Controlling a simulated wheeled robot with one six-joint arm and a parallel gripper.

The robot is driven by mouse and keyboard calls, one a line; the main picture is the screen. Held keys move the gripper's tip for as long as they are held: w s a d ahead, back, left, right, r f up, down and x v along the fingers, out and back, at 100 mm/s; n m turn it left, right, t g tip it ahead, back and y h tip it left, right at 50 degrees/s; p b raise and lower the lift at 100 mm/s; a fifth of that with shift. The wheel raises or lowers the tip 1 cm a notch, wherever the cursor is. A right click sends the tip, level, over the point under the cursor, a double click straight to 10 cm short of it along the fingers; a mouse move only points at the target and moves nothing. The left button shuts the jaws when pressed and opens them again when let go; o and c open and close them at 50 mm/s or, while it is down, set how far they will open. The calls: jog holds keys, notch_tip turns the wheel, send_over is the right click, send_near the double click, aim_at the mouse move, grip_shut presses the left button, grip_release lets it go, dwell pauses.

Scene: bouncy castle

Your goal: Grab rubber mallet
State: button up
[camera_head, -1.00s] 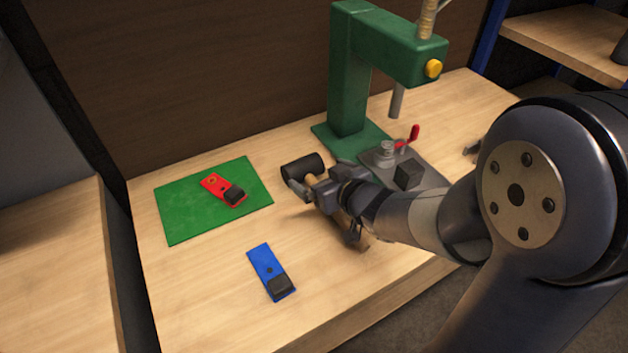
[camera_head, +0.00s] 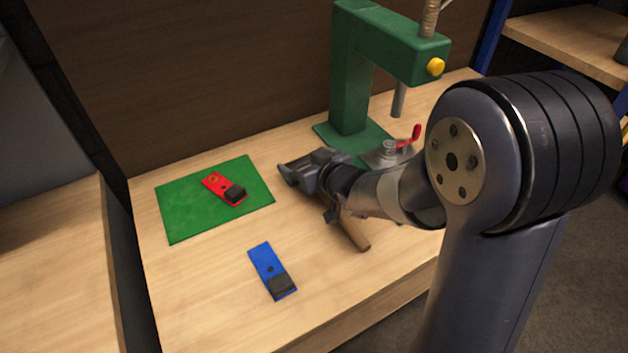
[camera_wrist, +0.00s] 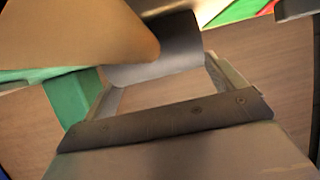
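The rubber mallet lies on the wooden workbench. Its tan handle (camera_head: 352,230) sticks out below my gripper (camera_head: 300,178) in the head view, and its black head is hidden there behind the gripper. My gripper is low over the head end of the mallet. The fingers are partly hidden, and I cannot tell whether they are open or closed around it.
A green press (camera_head: 350,90) stands behind my gripper, with a grey clamp with a red lever (camera_head: 390,152) at its base. A green mat (camera_head: 180,210) with a red piece (camera_head: 222,188) lies left. A blue piece (camera_head: 268,265) lies in front. Bench between is clear.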

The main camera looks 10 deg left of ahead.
jog(key=c, duration=1)
jog(key=shift+r, duration=0.1)
